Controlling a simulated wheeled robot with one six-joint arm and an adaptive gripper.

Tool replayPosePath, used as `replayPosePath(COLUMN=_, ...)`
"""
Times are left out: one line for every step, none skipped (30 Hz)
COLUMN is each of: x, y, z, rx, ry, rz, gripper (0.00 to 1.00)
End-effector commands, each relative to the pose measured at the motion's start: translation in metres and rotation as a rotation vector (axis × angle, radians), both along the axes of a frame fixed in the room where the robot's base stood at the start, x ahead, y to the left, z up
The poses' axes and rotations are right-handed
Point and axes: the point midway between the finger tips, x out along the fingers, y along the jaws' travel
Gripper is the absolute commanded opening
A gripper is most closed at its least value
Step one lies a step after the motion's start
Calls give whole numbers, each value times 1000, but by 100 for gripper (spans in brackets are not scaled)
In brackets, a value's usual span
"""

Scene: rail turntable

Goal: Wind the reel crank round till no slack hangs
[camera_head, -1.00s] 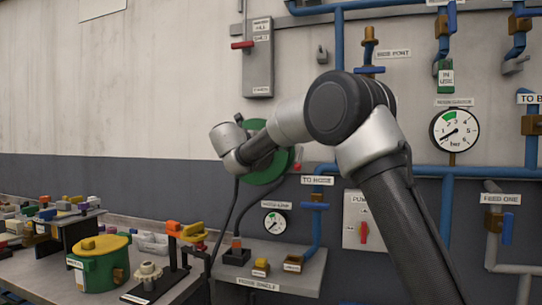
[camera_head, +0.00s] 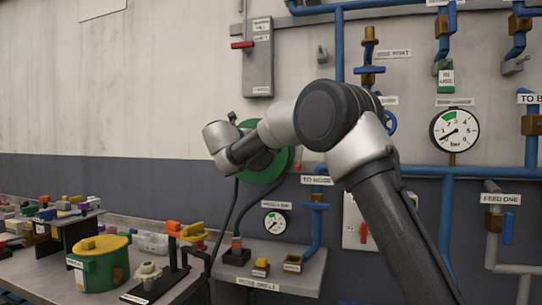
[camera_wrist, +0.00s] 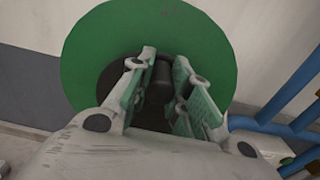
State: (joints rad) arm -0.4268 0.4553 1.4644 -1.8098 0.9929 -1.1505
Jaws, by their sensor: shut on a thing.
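The green reel (camera_head: 272,172) is mounted on the wall, partly covered by my arm in the head view. Its green disc (camera_wrist: 215,40) fills the upper middle of the wrist view, with a dark hub in front. My gripper (camera_wrist: 163,68) is shut on the dark crank handle (camera_wrist: 159,82), with one finger on each side of it. In the head view my fingers and the handle are hidden behind my wrist. A black hose (camera_head: 244,212) hangs below the reel towards the shelf; I cannot tell clearly how much of it is slack.
A shelf (camera_head: 270,278) with small blocks stands below the reel. A bench at the left holds a green pot (camera_head: 98,265) and several small fixtures. Blue pipes (camera_head: 448,205) and a gauge (camera_head: 454,130) are on the wall at right. The wall above left is clear.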

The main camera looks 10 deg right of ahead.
Motion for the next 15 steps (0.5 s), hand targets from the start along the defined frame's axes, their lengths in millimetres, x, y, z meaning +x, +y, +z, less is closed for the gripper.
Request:
replayPosePath(x=0, y=1, z=0, rx=0, ry=-1, rz=2, gripper=0)
replayPosePath(x=0, y=1, z=0, rx=0, ry=-1, rz=2, gripper=0)
replayPosePath(x=0, y=1, z=0, rx=0, ry=-1, rz=3, gripper=0)
replayPosePath(x=1, y=2, z=0, rx=0, ry=-1, rz=3, gripper=0)
replayPosePath(x=1, y=3, z=0, rx=0, ry=-1, rz=3, gripper=0)
replayPosePath(x=2, y=4, z=0, rx=0, ry=-1, rz=3, gripper=0)
replayPosePath(x=3, y=6, z=-1, rx=0, ry=-1, rz=3, gripper=0)
replayPosePath(x=4, y=7, z=-1, rx=0, ry=0, rz=3, gripper=0)
replayPosePath(x=5, y=9, z=-1, rx=0, ry=0, rz=3, gripper=0)
replayPosePath(x=6, y=10, z=-2, rx=0, ry=0, rz=4, gripper=0)
replayPosePath(x=6, y=12, z=-2, rx=0, ry=0, rz=4, gripper=0)
replayPosePath(x=7, y=13, z=-2, rx=0, ry=-1, rz=4, gripper=0)
replayPosePath(x=7, y=14, z=-1, rx=0, ry=-1, rz=4, gripper=0)
replayPosePath(x=7, y=14, z=-1, rx=0, ry=-1, rz=4, gripper=0)
replayPosePath(x=7, y=14, z=-1, rx=0, ry=-1, rz=4, gripper=0)
